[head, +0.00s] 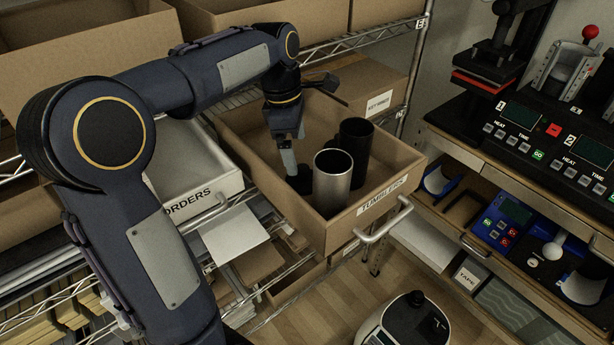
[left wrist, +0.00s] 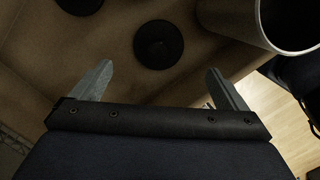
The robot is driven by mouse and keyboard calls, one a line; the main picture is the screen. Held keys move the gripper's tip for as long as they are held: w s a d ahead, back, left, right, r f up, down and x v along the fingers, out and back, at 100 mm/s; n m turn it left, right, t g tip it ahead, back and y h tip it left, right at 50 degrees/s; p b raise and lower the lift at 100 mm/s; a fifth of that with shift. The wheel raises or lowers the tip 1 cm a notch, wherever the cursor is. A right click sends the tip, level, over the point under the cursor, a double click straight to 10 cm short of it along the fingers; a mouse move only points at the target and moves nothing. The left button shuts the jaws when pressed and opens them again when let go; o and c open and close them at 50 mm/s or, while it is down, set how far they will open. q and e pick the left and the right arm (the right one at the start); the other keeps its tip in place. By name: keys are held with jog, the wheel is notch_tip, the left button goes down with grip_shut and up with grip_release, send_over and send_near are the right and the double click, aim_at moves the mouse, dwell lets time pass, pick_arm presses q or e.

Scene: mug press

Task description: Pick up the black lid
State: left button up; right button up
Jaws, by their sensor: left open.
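In the left wrist view a round black lid (left wrist: 158,44) lies flat on the floor of the cardboard box, ahead of and between my fingers. A second dark round lid (left wrist: 80,4) is cut off by the top edge. My left gripper (left wrist: 159,72) is open and empty, with its fingers apart on either side of the nearer lid. In the head view my left gripper (head: 290,166) reaches down into the tumbler box (head: 375,208). A dark shape by its tip appears to be a lid (head: 300,183), partly hidden. My right gripper is not in view.
A silver tumbler (head: 332,188) and a black tumbler (head: 355,140) stand in the box, close right of my gripper. The box walls surround the gripper. A white orders tray (head: 205,200) is to the left; a bench with presses (head: 500,110) is right.

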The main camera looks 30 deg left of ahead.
aim_at(301, 167)
pick_arm(q)
jog(key=f, duration=0.5)
jog(key=d+f, duration=0.1)
jog(key=f, duration=0.2)
jog(key=shift+w, duration=0.35)
jog(key=shift+r, duration=0.1)
jog(key=c, duration=1)
jog(key=shift+c, duration=0.2)
